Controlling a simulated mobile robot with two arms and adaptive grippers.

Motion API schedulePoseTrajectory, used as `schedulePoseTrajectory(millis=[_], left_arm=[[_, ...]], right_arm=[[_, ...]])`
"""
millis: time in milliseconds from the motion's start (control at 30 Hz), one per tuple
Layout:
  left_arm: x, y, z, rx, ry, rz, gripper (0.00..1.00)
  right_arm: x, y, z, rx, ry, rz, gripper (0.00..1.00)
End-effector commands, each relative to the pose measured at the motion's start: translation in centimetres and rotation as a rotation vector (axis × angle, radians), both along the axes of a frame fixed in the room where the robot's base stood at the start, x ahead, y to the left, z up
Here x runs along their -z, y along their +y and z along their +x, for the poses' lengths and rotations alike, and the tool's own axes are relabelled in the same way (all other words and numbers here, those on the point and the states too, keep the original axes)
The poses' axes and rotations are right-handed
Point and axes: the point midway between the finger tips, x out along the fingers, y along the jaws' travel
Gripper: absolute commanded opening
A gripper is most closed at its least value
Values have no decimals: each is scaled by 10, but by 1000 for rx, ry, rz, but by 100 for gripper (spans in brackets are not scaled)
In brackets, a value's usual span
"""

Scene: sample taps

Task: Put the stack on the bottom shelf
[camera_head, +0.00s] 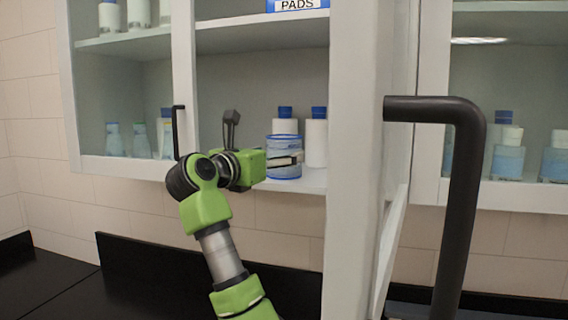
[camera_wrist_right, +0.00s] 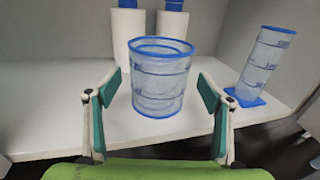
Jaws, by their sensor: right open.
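The stack (camera_head: 283,142) looks like clear beakers with blue rims, one inside the other; I cannot tell how many. It appears to stand upright on the white bottom shelf (camera_head: 312,184) of the open cabinet, near the front edge. In the right wrist view the stack (camera_wrist_right: 160,88) is between the spread fingers of my right gripper (camera_wrist_right: 160,100), with a gap on each side. In the head view my right gripper (camera_head: 287,160) is at the stack's front and hides part of its side. My left gripper is not in view.
White bottles with blue caps (camera_wrist_right: 128,35) stand just behind the stack. A graduated cylinder (camera_wrist_right: 265,65) with a blue base stands to the right in the wrist view. An open cabinet door (camera_head: 355,160) with a black handle (camera_head: 465,200) is right of my arm.

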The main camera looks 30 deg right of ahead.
Motion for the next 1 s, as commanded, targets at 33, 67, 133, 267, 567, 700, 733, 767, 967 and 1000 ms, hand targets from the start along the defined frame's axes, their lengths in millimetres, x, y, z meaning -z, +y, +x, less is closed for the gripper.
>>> schedulePoseTrajectory(millis=[33, 67, 133, 267, 567, 700, 733, 767, 967, 1000], left_arm=[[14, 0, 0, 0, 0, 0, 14], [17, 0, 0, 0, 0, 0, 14], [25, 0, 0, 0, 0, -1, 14], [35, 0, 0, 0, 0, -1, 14], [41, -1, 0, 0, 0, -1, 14], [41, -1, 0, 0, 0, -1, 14], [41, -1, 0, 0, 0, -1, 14], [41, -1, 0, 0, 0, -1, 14], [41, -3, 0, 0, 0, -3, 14], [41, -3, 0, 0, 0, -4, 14]], right_arm=[[6, 12, -4, -6, -5, 3, 73], [6, 17, -7, -5, -6, 2, 73], [5, 29, -13, -5, -4, 1, 73], [4, 47, -23, -4, -3, 1, 73], [0, 64, -33, 1, 0, -1, 73], [-1, 64, -33, 1, 0, -1, 73], [-1, 64, -33, 1, 0, -1, 73], [-1, 64, -33, 1, 0, -1, 73], [1, 58, -33, 12, -3, -65, 73], [1, 56, -32, 18, -2, -109, 73]])
